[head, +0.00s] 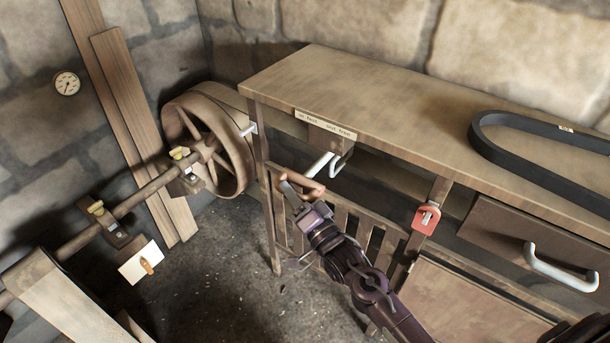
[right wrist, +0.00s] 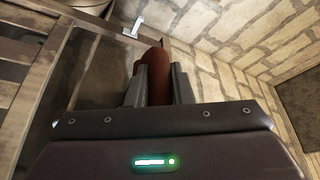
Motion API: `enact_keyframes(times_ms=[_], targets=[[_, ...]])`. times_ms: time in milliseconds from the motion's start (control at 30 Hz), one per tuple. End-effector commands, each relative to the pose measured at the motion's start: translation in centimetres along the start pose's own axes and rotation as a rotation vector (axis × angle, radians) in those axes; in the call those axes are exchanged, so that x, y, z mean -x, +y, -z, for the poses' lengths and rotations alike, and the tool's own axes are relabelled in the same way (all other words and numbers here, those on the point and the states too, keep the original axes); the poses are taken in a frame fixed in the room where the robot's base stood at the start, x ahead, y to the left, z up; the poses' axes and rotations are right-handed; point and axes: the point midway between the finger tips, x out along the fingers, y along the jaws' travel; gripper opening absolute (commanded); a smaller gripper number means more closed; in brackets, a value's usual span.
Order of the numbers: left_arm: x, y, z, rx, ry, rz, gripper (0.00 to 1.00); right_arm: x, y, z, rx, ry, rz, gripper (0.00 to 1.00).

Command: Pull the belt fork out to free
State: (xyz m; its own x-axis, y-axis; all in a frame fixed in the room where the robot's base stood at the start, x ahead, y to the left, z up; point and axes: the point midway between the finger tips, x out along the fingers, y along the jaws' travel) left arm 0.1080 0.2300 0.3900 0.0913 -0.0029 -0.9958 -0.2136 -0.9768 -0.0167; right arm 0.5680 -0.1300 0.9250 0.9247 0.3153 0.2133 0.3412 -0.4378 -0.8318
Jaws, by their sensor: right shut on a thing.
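My right gripper (head: 297,194) is shut on a reddish-brown handle (head: 309,187) in front of the bench, below its label plate (head: 325,124). The handle also shows between the jaws in the right wrist view (right wrist: 152,62). A pale bent bar (head: 321,164) hangs from a small block under the bench, just above the handle. A pale prong (head: 249,129) sticks out from the bench's left corner by the spoked pulley (head: 208,140). I cannot tell how these pale parts join the held handle. The plate's small lettering seems to name in and out positions. My left gripper is not in view.
A black belt (head: 485,150) lies on the bench top (head: 390,110) at the right. A red lock-like piece (head: 427,217) hangs on a bench post. A drawer with a pale handle (head: 560,270) is at the right. A shaft (head: 145,193) runs left from the pulley. Open floor (head: 225,285) lies between.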

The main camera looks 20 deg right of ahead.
Motion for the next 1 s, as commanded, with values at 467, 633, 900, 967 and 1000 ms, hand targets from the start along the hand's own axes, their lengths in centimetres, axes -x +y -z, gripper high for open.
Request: enact_keyframes(times_ms=[467,633,900,967,1000], targets=[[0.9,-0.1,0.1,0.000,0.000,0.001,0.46,1.4,-2.1,-3.4,-0.004,-0.009,0.000,0.00],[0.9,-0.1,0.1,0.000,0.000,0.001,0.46,1.4,-2.1,-3.4,-0.004,-0.010,0.000,0.33],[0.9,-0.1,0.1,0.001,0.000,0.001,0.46,1.3,-2.1,-3.1,-0.002,-0.005,0.000,0.42],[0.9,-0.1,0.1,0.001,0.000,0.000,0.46,1.3,-2.1,-3.1,-0.001,-0.004,0.000,0.42],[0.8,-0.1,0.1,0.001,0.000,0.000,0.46,1.5,-2.1,-3.1,-0.001,-0.004,0.000,0.42]])
